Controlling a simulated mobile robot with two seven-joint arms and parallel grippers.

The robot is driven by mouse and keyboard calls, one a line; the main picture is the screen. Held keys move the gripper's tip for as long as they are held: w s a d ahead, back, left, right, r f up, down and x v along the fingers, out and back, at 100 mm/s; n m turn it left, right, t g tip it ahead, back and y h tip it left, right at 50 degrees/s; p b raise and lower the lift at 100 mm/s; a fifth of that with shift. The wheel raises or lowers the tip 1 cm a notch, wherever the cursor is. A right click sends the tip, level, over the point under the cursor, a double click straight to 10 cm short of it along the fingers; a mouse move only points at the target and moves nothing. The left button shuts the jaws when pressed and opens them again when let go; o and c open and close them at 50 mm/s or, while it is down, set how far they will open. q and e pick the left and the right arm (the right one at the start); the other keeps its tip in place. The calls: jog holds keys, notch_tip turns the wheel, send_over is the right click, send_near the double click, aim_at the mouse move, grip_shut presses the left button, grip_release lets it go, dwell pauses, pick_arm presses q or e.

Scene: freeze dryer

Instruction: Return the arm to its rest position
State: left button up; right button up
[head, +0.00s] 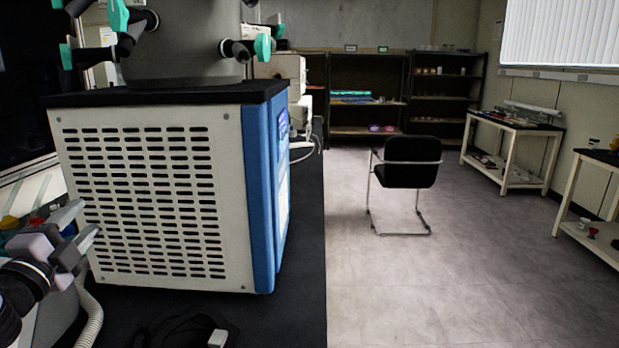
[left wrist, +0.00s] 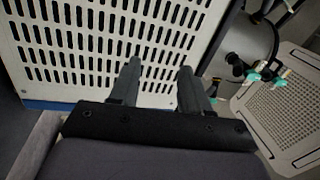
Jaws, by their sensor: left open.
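The freeze dryer (head: 238,190) is a beige box with a slotted side panel, a blue front edge and a black top. A grey cylindrical chamber (head: 180,45) with teal-handled valves (head: 263,46) stands on it. My left gripper (head: 82,228) is at the left of the head view, beside the slotted panel. In the left wrist view its two dark fingers (left wrist: 160,70) are apart with nothing between them, pointing at the slotted panel (left wrist: 100,45). I cannot tell whether the fingertips touch the panel. My right gripper is in neither view.
The freeze dryer stands on a black bench (head: 305,220). A black cable with a pale plug (head: 218,338) lies at its front edge. A black chair (head: 410,165) stands on the open floor. Shelves (head: 365,115) line the back, and white-framed tables (head: 510,130) stand right.

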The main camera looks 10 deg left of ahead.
pick_arm(q)
jog(key=s+d+f+n+g+y, duration=0.1)
jog(key=s+d+f+n+g, duration=0.2)
jog(key=f, duration=0.4)
jog(key=s+d+f+n+g+y, duration=0.15)
jog(key=s+f+n, duration=0.25)
jog(key=f, duration=0.4)
jog(key=s+d+f+n+g, duration=0.1)
jog(key=s+f+n+g, duration=0.25)
jog(key=f, duration=0.35)
jog(key=s+d+f+n+g+h, duration=0.1)
jog(key=s+d+f+g+h, duration=0.3)
jog(key=s+d, duration=0.45)
jog(key=s+d+f+n+g+h, duration=0.2)
jog(key=s+d+f+g, duration=0.25)
jog(key=s+d, duration=0.4)
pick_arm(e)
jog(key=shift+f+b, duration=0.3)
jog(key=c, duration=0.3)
pick_arm(q)
jog(key=w+d+f+t+h, duration=0.1)
jog(key=w+d+f+t, duration=0.2)
jog(key=w+f+t, duration=0.3)
notch_tip(320, 180, down, 5)
jog(key=shift+w+d+r+m+t, duration=0.15)
jog(key=shift+w+r+m+t, duration=0.15)
jog(key=shift+t, duration=0.25)
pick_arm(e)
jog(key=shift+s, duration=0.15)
